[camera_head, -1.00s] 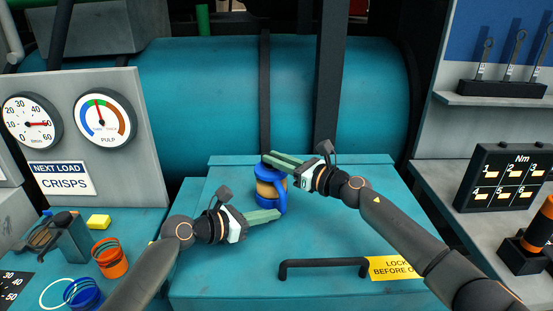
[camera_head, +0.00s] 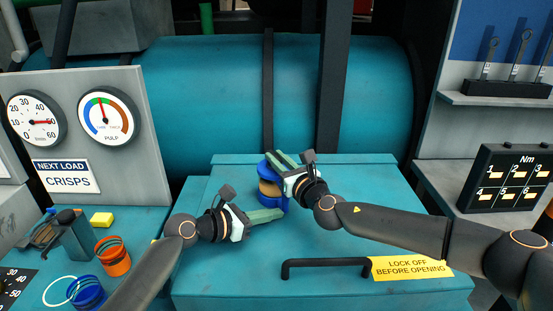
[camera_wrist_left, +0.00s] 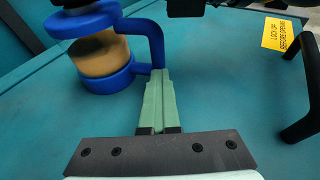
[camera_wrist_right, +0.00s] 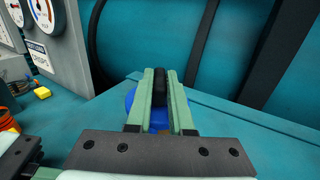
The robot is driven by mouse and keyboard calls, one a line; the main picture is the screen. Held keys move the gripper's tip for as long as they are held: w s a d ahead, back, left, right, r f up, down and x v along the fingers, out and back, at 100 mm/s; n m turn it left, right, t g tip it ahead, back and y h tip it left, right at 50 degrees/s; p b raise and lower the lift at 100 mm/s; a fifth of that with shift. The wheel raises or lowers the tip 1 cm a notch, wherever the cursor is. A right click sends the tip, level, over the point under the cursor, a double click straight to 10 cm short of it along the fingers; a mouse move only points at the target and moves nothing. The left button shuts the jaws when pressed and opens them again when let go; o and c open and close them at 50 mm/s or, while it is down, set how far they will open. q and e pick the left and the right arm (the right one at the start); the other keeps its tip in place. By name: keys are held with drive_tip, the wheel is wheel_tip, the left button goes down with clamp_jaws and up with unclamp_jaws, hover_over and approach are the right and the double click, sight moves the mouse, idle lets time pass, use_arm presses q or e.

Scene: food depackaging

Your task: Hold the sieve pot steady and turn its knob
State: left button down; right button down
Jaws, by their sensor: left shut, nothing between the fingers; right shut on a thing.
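The sieve pot (camera_head: 268,188) stands upright on the teal lid, with blue top and base rings and a tan middle. In the left wrist view its body (camera_wrist_left: 103,58) and blue handle (camera_wrist_left: 155,35) show. My left gripper (camera_head: 282,213) is shut with nothing between its fingers; its tips are at the foot of the handle, and I cannot tell if they touch. My right gripper (camera_head: 279,158) is above the pot, shut on the black knob (camera_wrist_right: 160,88) on top. In the head view the right fingers hide the knob.
A black bar handle (camera_head: 325,262) and yellow lock-off label (camera_head: 411,268) are on the lid at front right. A teal drum (camera_head: 220,100) with dark straps stands behind.

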drive_tip(key=m+t+h, duration=0.1)
drive_tip(key=m+h, duration=0.1)
drive_tip(key=h, duration=0.1)
drive_tip(key=a+m+t+h, duration=0.1)
drive_tip(key=m+h, duration=0.1)
drive_tip(key=h, duration=0.1)
drive_tip(key=shift+s+h, duration=0.2)
drive_tip(key=shift+h, duration=0.2)
drive_tip(key=shift+w+a+m+h, duration=0.1)
drive_tip(key=shift+m+h, duration=1.7)
drive_tip(key=shift+h, duration=1.1)
drive_tip(key=c, duration=0.8)
unclamp_jaws()
